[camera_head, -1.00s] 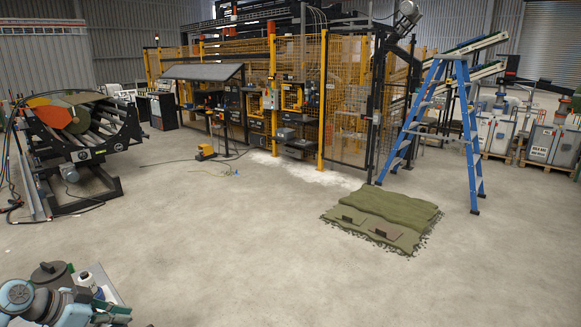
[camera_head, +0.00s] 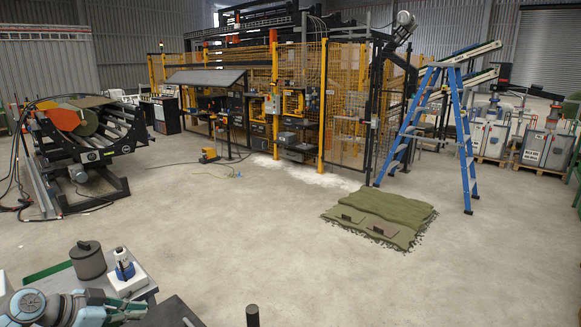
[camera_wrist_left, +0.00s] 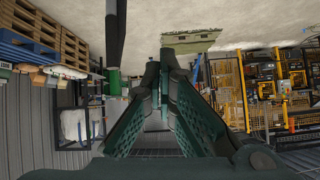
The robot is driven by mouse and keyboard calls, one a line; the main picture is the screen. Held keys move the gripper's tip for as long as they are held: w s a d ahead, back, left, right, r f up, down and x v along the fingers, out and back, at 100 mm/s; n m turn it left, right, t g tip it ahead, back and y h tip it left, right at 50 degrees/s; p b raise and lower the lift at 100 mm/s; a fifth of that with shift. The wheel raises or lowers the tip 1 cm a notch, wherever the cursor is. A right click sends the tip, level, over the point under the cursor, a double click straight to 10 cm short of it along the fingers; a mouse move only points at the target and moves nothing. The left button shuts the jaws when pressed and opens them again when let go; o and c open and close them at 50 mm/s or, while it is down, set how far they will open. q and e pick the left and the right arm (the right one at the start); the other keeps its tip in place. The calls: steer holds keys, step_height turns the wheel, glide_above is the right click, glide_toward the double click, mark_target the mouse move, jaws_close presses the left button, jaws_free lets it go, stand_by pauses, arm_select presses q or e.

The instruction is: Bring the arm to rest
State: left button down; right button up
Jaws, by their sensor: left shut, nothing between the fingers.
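My left gripper (camera_head: 128,307) is at the lower left of the head view, in front of a small table. In the left wrist view its two dark green fingers (camera_wrist_left: 161,62) come together at their tips, shut with nothing between them. Past the fingertips, the wrist view shows the concrete floor and the green turf (camera_wrist_left: 190,40), well away from the gripper. My right gripper is not in view.
A grey table (camera_head: 143,292) carries a dark lidded pot (camera_head: 88,262) and a blue-and-white bottle (camera_head: 123,265) close to my left arm. Turf pieces (camera_head: 400,208) lie on the floor by a blue stepladder (camera_head: 465,150). A roller machine (camera_head: 95,140) stands left. The middle floor is clear.

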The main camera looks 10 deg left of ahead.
arm_select(q)
steer(key=w+d+r+t, duration=0.3)
steer(key=w+d+t, duration=0.2)
steer(key=d+t, duration=0.4)
steer(key=s+d+f+n+g+y, duration=0.2)
steer(key=s+f+n+g+y, duration=0.5)
steer(key=s+f+n+y, duration=0.45)
steer(key=s+d+f+m+g+h, duration=0.35)
steer(key=s+d, duration=0.25)
steer(key=s, duration=0.3)
steer(key=s+d+f+m+g+h, duration=0.2)
steer(key=s+d+f+g, duration=0.25)
steer(key=s, duration=0.55)
step_height(320, 180, down, 25)
steer(key=s+a+b, duration=0.1)
steer(key=a+b, duration=0.1)
steer(key=b, duration=0.4)
steer(key=s+f+g+b, duration=0.1)
steer(key=s+f+b, duration=0.3)
steer(key=s+f, duration=0.9)
step_height(320, 180, down, 3)
steer(key=shift+s+f+n+g, duration=0.15)
steer(key=shift+s+n+g, duration=0.2)
steer(key=shift+n+g, duration=0.05)
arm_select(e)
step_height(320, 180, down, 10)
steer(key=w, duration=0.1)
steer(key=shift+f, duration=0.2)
